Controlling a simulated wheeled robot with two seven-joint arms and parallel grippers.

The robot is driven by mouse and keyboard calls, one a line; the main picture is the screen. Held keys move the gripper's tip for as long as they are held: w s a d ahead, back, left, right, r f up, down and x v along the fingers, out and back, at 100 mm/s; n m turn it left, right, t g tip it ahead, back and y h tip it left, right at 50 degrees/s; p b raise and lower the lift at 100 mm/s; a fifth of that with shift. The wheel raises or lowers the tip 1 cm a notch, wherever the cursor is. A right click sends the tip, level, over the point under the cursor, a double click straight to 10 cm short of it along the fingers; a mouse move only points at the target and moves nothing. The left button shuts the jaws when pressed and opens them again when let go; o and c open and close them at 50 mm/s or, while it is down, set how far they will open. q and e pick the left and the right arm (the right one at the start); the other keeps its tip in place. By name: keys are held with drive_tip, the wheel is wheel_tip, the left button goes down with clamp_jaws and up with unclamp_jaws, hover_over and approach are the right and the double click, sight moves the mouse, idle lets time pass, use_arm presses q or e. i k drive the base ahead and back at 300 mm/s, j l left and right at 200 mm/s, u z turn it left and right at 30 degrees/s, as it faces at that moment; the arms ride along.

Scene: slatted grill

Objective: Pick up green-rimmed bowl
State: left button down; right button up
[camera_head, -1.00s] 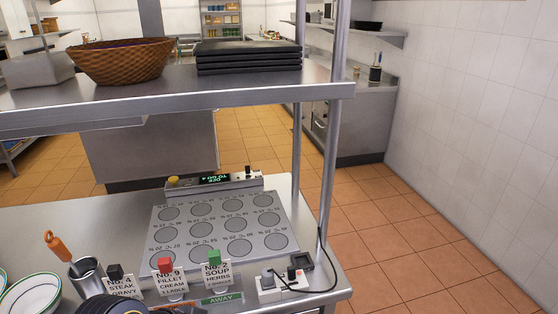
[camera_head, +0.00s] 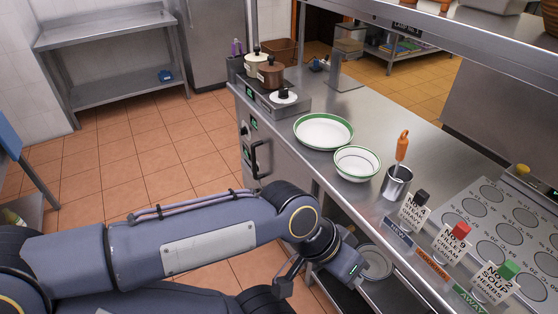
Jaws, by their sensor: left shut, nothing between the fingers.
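A white bowl with thin green rim lines (camera_head: 357,164) sits upright on the steel counter (camera_head: 425,160), left of a metal cup. A wider, shallow white dish with a broad green rim (camera_head: 323,131) sits just behind it to the left. The two are close together and both look empty. My left gripper (camera_head: 286,282) is below the counter top, in front of its front edge and lower than both dishes. It is shut and empty, and touches neither dish. My right gripper is not in view.
The metal cup (camera_head: 397,184) holds an orange-handled utensil (camera_head: 402,145). Order cards on colored clips (camera_head: 413,208) line the front edge. Pots (camera_head: 271,73) stand on a stove unit at the far left. A round metal dish (camera_head: 376,262) is on the lower shelf. An overhead shelf (camera_head: 460,35) spans the back right.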

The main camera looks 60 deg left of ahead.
sight(357, 164)
drive_tip(key=u, duration=1.45)
drive_tip(key=i+j+z, duration=0.1)
drive_tip(key=i+j, duration=0.3)
drive_tip(key=j, duration=0.2)
drive_tip(key=i+j+z, duration=0.15)
drive_tip(key=j, duration=0.15)
drive_tip(key=i+j, duration=0.2)
drive_tip(key=j, duration=0.15)
drive_tip(key=z, duration=0.05)
